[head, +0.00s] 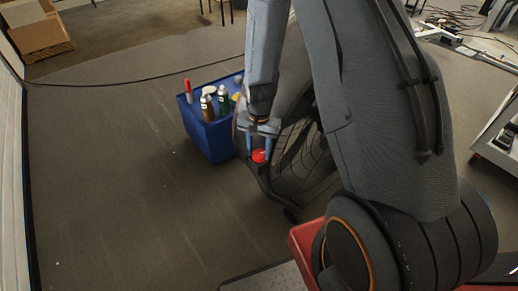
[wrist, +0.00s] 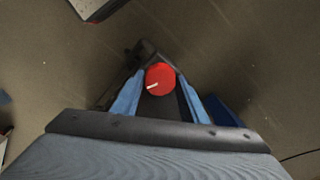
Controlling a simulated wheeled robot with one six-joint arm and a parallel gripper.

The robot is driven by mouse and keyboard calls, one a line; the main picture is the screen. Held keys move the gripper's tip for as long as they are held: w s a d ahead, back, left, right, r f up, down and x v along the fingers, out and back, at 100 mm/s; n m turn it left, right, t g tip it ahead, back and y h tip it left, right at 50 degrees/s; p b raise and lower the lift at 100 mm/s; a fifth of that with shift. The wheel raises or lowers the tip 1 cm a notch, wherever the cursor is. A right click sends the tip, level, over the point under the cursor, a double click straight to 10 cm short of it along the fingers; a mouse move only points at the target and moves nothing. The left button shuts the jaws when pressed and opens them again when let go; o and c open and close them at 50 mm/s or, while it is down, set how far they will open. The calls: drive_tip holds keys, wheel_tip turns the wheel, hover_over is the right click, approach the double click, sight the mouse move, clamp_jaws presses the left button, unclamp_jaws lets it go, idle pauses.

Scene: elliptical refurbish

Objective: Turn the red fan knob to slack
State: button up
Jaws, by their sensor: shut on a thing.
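The red fan knob (wrist: 160,78) is a round red disc with a short white pointer mark near its lower left edge in the wrist view. In the head view the red knob (head: 260,156) sits on the dark frame of the elliptical machine (head: 299,155). My gripper (wrist: 161,84) has its two blue fingers on either side of the knob, shut on it. My gripper also shows in the head view (head: 261,150), reaching down to the knob from above. No slack label is readable in either view.
A blue crate (head: 213,142) with several bottles and spray cans stands on the floor beside the machine. Cardboard boxes (head: 40,32) are at the back left. A white-grey cart (head: 498,134) is at the right. The floor at the left is clear.

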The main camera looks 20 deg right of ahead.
drive_tip(key=shift+s+n, duration=0.1)
drive_tip(key=shift+n, duration=0.8)
drive_tip(key=o, duration=0.8)
